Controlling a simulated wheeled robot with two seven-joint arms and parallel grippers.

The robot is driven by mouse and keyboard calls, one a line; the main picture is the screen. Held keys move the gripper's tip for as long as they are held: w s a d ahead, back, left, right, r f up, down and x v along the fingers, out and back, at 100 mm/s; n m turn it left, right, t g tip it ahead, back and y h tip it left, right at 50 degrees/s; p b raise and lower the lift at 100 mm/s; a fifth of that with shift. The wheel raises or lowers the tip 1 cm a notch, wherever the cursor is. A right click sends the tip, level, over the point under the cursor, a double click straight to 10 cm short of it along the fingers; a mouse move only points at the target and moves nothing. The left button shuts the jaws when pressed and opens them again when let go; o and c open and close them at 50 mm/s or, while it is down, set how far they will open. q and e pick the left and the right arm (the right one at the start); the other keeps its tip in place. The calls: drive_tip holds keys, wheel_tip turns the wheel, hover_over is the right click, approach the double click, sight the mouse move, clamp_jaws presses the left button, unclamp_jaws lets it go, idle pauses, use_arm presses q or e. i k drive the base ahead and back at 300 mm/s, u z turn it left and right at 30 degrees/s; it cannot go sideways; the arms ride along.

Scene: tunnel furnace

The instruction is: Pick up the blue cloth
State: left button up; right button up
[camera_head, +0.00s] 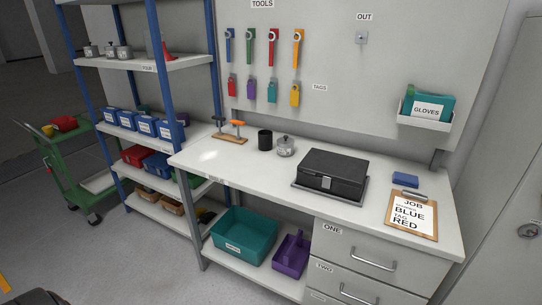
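A small blue folded item (405,180), which looks like the blue cloth, lies flat on the white workbench (240,167) near its back right. It is just behind the clipboard (412,214) and apart from the black case (333,172) to its left. Nothing covers it. Neither of my grippers shows in the head view.
The clipboard reads "JOB BLUE TAG RED". A black cup (265,139), a metal pot (285,146) and an orange-handled tool (236,125) stand at the bench's back left. A glove holder (426,111) hangs on the wall above the blue item. The bench's left front is clear.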

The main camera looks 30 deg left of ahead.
sight(408, 181)
drive_tip(key=u, duration=0.05)
drive_tip(key=k, duration=0.55)
drive_tip(key=u, duration=0.5)
drive_tip(key=i, duration=1.25)
drive_tip(key=u, duration=0.15)
